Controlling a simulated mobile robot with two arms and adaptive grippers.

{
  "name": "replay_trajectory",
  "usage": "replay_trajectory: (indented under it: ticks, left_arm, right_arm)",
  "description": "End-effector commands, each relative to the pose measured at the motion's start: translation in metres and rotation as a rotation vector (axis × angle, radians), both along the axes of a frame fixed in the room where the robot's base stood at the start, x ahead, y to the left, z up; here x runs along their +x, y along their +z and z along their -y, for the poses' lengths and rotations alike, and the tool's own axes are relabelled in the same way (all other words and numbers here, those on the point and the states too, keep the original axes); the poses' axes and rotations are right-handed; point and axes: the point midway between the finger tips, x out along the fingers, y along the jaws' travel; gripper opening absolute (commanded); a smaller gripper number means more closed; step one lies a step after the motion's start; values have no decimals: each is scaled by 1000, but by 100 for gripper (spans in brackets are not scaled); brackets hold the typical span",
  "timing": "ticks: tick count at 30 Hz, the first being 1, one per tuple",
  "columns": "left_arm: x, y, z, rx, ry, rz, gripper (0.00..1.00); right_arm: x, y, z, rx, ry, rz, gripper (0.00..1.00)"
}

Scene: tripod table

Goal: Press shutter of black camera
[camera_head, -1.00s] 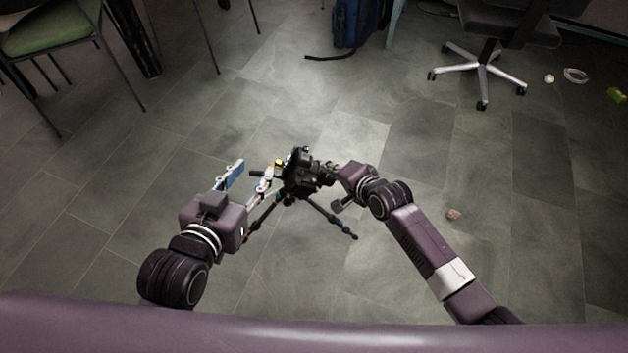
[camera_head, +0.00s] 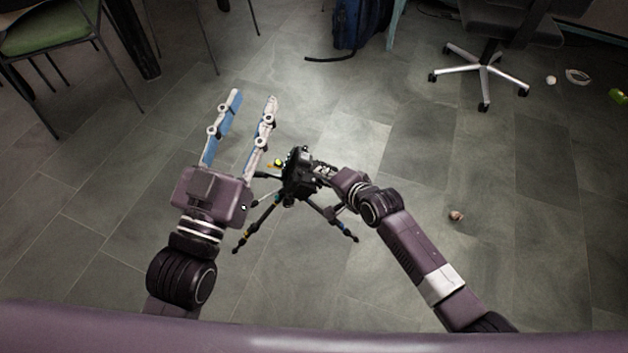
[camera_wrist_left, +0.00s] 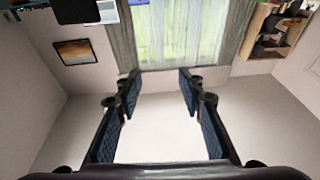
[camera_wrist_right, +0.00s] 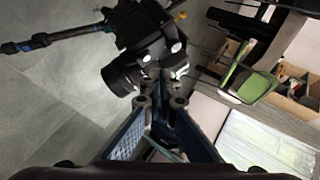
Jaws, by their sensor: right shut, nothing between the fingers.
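The black camera (camera_head: 299,168) stands on a tripod (camera_head: 262,222) on the floor, near the middle of the head view. In the right wrist view the camera (camera_wrist_right: 140,45) fills the upper middle, with its lens toward the lower left. My right gripper (camera_wrist_right: 163,98) is shut and empty, its tips at or very near the camera body; I cannot tell whether they touch. In the head view the right gripper (camera_head: 324,171) is partly hidden beside the camera. My left gripper (camera_head: 254,94) is open and empty, left of the camera and apart from it; its fingers (camera_wrist_left: 158,80) also show spread apart in the left wrist view.
The tiled floor around the tripod is mostly clear. An office chair (camera_head: 487,66) stands at the upper right and a green-seated chair (camera_head: 45,28) at the upper left. A blue bag (camera_head: 357,24) is at the top. A small brown object (camera_head: 456,216) lies on the floor at right.

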Motion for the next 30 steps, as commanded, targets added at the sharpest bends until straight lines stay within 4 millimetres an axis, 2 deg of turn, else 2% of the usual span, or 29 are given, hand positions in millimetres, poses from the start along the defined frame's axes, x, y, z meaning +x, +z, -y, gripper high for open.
replay_trajectory:
  ticks: [9,30]
  left_arm:
    - [-4,14,1,-19,-5,65,36]
    - [-4,14,1,-17,-3,64,36]
  right_arm:
    - [0,-5,-3,0,0,0,0]
    - [0,-4,-3,0,1,-1,0]
